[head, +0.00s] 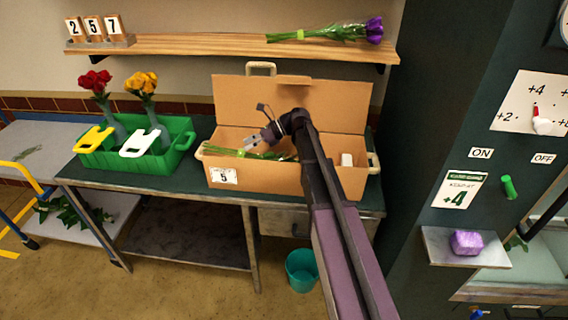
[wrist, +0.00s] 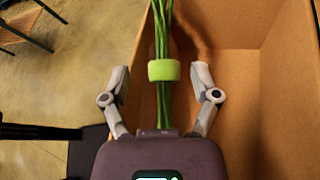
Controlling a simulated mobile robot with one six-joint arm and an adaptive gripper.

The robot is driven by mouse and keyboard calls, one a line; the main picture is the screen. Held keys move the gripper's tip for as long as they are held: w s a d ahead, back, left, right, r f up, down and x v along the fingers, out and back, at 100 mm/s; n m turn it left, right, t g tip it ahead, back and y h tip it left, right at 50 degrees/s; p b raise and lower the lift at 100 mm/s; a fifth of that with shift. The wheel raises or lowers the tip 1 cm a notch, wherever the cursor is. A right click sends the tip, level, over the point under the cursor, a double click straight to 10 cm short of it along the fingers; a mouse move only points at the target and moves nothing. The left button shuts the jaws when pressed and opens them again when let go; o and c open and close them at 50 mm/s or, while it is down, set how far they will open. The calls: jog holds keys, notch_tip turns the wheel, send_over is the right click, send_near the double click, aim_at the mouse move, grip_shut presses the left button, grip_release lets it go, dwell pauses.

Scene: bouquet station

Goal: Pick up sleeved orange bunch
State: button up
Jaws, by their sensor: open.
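A bunch of green stems (wrist: 166,110) with a light-green sleeve (wrist: 163,70) shows in the wrist view, between my open fingers, with a gap on either side. In the head view, green stems (head: 228,152) lie in the cardboard box (head: 270,180), below my gripper (head: 258,141). My gripper (wrist: 161,78) is open and empty over the box's left part. No orange blooms show in either view, so I cannot confirm the bunch's colour.
The box's raised lid (head: 335,104) stands behind my gripper. A green crate (head: 135,158) with red and yellow flowers in vases stands left of the box. A shelf (head: 220,45) above holds a purple bunch (head: 350,31). A white block (head: 346,160) sits at the box's right.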

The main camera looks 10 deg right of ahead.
aim_at(234, 149)
jog(key=shift+b+x, duration=0.8)
jog(key=shift+x, duration=1.8)
jog(key=shift+w+r, duration=0.15)
jog(key=shift+w, duration=0.05)
grip_shut()
